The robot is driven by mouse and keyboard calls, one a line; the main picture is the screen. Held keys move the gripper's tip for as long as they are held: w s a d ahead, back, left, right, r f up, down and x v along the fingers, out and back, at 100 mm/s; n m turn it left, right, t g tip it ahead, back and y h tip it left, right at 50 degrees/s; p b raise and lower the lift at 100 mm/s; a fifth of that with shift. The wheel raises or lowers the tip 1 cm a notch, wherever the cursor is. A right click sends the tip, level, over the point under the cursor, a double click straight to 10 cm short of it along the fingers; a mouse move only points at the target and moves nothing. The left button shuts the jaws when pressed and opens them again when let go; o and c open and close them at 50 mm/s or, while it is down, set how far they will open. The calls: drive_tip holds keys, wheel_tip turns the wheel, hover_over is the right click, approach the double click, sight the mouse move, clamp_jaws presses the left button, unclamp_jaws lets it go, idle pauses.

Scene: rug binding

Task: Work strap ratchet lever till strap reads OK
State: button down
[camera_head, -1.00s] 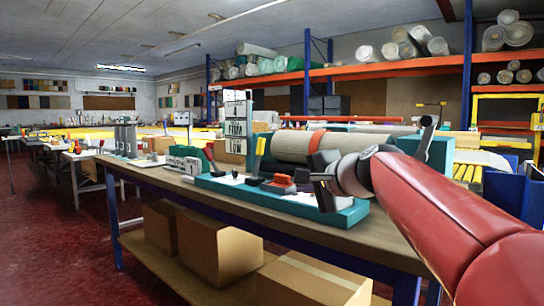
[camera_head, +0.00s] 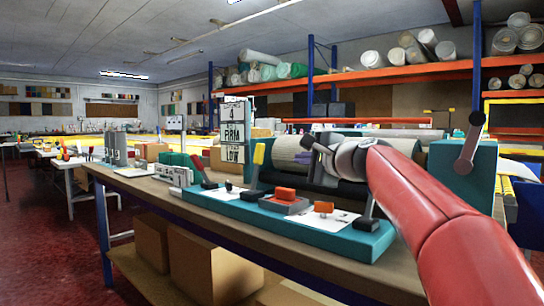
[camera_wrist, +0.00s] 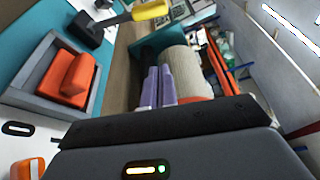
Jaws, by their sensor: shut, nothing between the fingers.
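A teal ratchet station (camera_head: 310,232) lies along the bench front. A yellow-handled lever (camera_head: 258,153) stands upright on its left part; its yellow handle also shows in the wrist view (camera_wrist: 150,10). A sign stack (camera_head: 233,133) behind it shows a 4 and words that seem to read FIRM and LOW. A pale rug roll (camera_head: 287,149) lies behind the station, its orange strap mostly hidden by my arm. My gripper (camera_head: 312,146) is shut and empty, in front of the roll and right of the yellow lever. In the wrist view its fingers (camera_wrist: 159,87) are together before the roll (camera_wrist: 187,73).
A teal upright (camera_head: 463,170) stands at the right. Cardboard boxes (camera_head: 205,265) sit under the bench.

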sight(259, 154)
drive_tip(key=shift+w, duration=0.1)
drive_tip(key=w+a+p, duration=0.2)
drive_tip(key=w+a, duration=0.3)
drive_tip(key=a, duration=0.3)
idle(0.3)
drive_tip(key=shift+a, duration=0.1)
